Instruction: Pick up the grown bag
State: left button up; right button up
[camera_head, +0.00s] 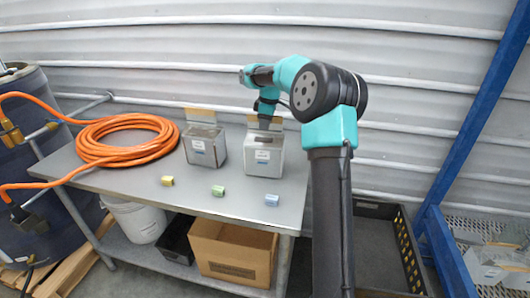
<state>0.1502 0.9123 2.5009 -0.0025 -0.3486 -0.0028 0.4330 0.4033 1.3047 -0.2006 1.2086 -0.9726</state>
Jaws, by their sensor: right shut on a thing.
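Two bags with white labels stand upright side by side on the grey metal table. The left bag (204,148) is darker grey, and the right bag (264,160) is paler. Each has a tan strip along its raised top edge. My right arm reaches over the right bag from the front right. My right gripper (265,117) points down and is shut on the top of the right bag. The fingertips are small and partly hidden. The right bag's base appears at table level; I cannot tell if it is lifted. My left gripper is not in view.
An orange hose (112,143) lies coiled at the table's left. Yellow (167,181), green (217,190) and blue (271,200) blocks sit near the front edge. A cardboard box (232,255) is underneath. A black crate (408,258) and another bag (489,273) are right.

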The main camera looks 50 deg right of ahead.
grip_shut()
jog(key=shift+r, duration=0.15)
jog(key=shift+r, duration=1.75)
jog(key=shift+s+a+r, duration=0.1)
jog(key=shift+r, duration=0.15)
jog(key=s+a+r, duration=0.1)
jog(key=s+a, duration=0.9)
jog(key=a, duration=0.1)
jog(key=shift+s+a+r, duration=0.15)
jog(key=shift+a, duration=0.25)
jog(key=shift+s, duration=0.1)
